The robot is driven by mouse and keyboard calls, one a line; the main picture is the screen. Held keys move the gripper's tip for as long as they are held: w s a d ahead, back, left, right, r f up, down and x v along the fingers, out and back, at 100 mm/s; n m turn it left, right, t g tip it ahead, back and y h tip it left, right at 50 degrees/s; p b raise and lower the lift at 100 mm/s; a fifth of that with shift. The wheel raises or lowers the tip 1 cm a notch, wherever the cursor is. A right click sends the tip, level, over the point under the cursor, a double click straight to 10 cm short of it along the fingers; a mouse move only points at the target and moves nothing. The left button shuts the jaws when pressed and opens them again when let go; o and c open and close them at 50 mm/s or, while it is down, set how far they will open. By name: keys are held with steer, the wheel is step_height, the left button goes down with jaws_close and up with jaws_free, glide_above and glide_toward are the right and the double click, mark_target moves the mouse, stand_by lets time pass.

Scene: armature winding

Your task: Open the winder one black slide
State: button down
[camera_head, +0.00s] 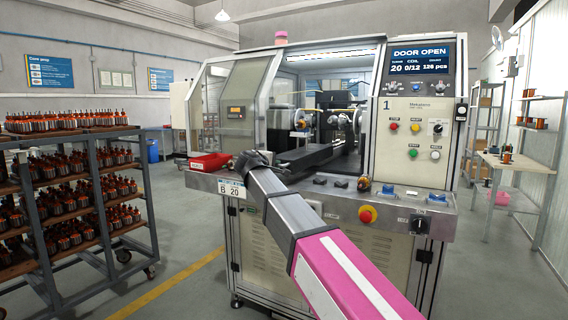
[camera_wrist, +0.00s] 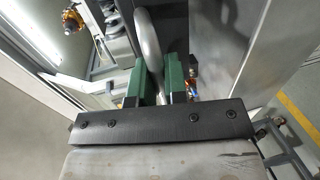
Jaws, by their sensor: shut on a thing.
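Winder one (camera_head: 416,120) stands ahead, marked "1", and its display (camera_head: 420,60) reads DOOR OPEN. A long black block (camera_head: 308,157), which looks like the black slide, lies inside the open bay. My gripper (camera_head: 250,160) is at the front left of the bay, left of this block, seen from behind. In the wrist view my gripper (camera_wrist: 157,78) has its green fingers shut on a curved metal handle (camera_wrist: 149,42). The handle is hidden in the head view. I cannot tell which part it is fixed to.
A red tray (camera_head: 209,162) sits on the front ledge left of my gripper. The control shelf (camera_head: 400,195) with buttons runs along the front right. A rack (camera_head: 75,190) of armatures stands at left. The floor (camera_head: 195,245) between rack and winder is clear.

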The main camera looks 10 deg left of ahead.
steer(key=f+v, duration=0.1)
steer(key=v, duration=0.6)
steer(key=shift+s+f, duration=0.3)
steer(key=c, duration=1.2)
jaws_free()
steer(key=shift+a, duration=0.1)
steer(key=v, duration=1)
steer(key=shift+s+a+r, duration=0.1)
steer(key=shift+s, duration=0.25)
steer(key=shift+s, duration=0.1)
